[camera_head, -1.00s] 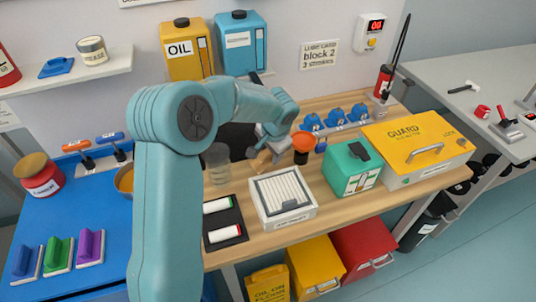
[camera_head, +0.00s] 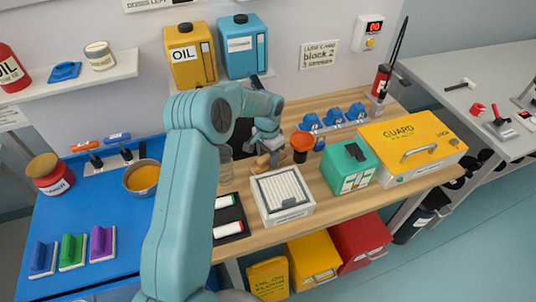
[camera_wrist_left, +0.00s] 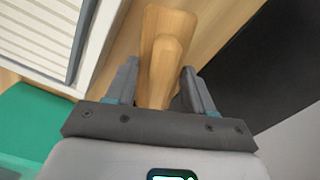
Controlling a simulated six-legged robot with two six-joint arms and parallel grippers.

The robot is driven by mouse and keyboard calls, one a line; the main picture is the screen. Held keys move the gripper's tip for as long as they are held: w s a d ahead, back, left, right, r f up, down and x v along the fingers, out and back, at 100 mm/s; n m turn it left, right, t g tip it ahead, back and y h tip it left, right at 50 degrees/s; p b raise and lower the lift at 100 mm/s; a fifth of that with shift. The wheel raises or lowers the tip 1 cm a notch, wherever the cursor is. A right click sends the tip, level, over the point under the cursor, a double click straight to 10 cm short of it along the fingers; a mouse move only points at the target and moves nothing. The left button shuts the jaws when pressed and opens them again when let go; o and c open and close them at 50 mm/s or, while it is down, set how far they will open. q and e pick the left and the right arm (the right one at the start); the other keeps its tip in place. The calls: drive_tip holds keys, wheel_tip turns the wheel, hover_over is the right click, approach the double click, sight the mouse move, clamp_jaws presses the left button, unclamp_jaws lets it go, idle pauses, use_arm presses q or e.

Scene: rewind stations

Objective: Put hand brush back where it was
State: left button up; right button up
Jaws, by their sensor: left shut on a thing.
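The hand brush (camera_head: 262,163) is a pale wooden piece at the back of the wooden bench, behind the white slatted tray. In the left wrist view its wooden handle (camera_wrist_left: 163,62) lies between the two jaws. My left gripper (camera_head: 268,147) is shut on it, pointing down, and the wrist view shows the jaws (camera_wrist_left: 160,85) on either side of the handle. The bristles are hidden. I cannot tell whether the brush touches the bench top. My right gripper is not in view.
The white slatted tray (camera_head: 257,193) stands just in front of the brush. An orange-topped jar (camera_head: 301,146) stands to its right, a clear cup (camera_head: 225,165) to its left. A green box (camera_head: 350,168) and yellow case (camera_head: 412,146) fill the right side.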

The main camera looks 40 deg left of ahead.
sight(268, 155)
use_arm(q)
drive_tip(key=shift+s+f, duration=0.1)
drive_tip(key=shift+f, duration=0.05)
drive_tip(key=o, duration=0.8)
drive_tip(key=shift+o, duration=1)
drive_tip(key=shift+r, duration=0.45)
wheel_tip(268, 155, up, 12)
drive_tip(key=b, duration=0.1)
drive_tip(key=shift+f, duration=0.2)
